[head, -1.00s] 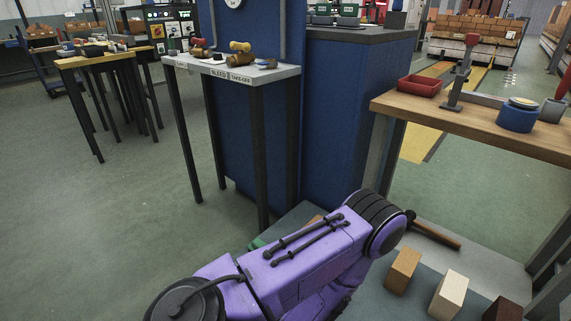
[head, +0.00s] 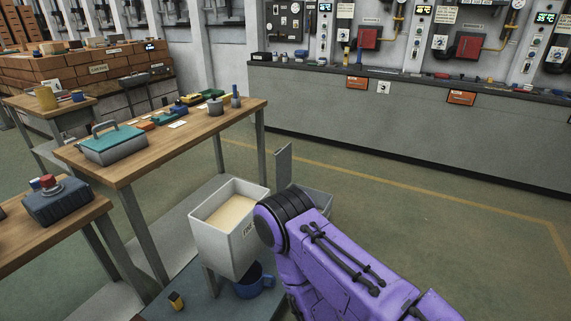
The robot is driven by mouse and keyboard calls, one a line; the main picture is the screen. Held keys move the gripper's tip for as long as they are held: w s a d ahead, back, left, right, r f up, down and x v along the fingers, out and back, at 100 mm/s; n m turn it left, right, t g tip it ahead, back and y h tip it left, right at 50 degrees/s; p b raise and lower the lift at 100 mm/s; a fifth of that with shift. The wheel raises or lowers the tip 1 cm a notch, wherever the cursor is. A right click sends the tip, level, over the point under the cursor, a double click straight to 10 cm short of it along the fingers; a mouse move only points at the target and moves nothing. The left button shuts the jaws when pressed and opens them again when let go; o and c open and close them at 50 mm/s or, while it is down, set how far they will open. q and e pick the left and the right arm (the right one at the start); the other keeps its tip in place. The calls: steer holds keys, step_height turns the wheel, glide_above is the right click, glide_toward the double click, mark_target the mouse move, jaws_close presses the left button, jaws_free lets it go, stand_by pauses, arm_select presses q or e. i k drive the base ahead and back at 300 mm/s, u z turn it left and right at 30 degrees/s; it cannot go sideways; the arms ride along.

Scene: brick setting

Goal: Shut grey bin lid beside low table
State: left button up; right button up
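I cannot tell for certain how the panel joins that box. The purple arm reaches in from the lower right, its rounded black joint in front of the bins. Neither gripper is in view.
A blue mug (head: 254,281) and a small black-and-yellow item (head: 176,301) are on the low table. A wooden bench (head: 190,137) with a teal-lidded box (head: 114,144) runs along the left. Open green floor (head: 420,215) lies right, before a long grey counter (head: 410,125).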

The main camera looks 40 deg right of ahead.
mark_target(283, 159)
steer(key=z, duration=2.4)
steer(key=i, duration=5.5)
steer(key=u, duration=2.5)
steer(key=i, duration=3.75)
steer(key=u, duration=0.25)
